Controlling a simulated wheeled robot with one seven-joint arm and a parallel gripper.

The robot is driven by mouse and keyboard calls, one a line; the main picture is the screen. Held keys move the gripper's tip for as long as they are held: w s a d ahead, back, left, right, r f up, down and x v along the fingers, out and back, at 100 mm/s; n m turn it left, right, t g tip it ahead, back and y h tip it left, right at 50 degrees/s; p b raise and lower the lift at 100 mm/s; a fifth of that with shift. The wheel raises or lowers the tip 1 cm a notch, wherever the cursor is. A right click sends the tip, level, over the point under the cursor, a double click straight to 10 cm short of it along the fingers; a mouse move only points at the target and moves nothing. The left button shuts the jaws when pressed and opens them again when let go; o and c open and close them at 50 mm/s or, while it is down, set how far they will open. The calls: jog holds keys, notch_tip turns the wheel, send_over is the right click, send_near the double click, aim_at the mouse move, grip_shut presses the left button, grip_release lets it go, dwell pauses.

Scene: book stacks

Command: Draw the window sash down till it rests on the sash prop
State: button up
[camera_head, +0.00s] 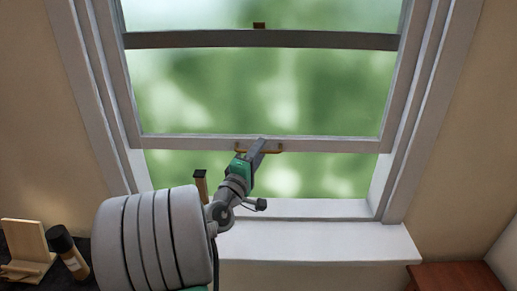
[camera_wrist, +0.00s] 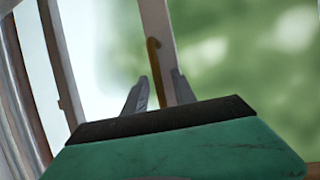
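The window sash (camera_head: 330,145) is raised, its bottom rail well above the sill, with greenery through the gap beneath. A brass handle (camera_head: 275,151) is on the bottom rail. My gripper (camera_head: 260,145) is at this handle. In the wrist view the two fingers of my gripper (camera_wrist: 160,82) stand apart, with the brass handle (camera_wrist: 153,62) running between them; a gap shows around it, and whether a finger touches it is unclear. A dark-topped wooden post (camera_head: 201,187), seemingly the sash prop, stands near the sill left of my gripper, below the rail. Its foot is hidden by my arm.
The white sill (camera_head: 320,243) is clear on its right part. A wooden stand (camera_head: 27,245) and a dark bottle (camera_head: 68,250) are at the lower left. A reddish wooden surface (camera_head: 455,277) is at the lower right.

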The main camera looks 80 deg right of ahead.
jog(key=shift+c, duration=0.2)
grip_shut()
dwell(1.1)
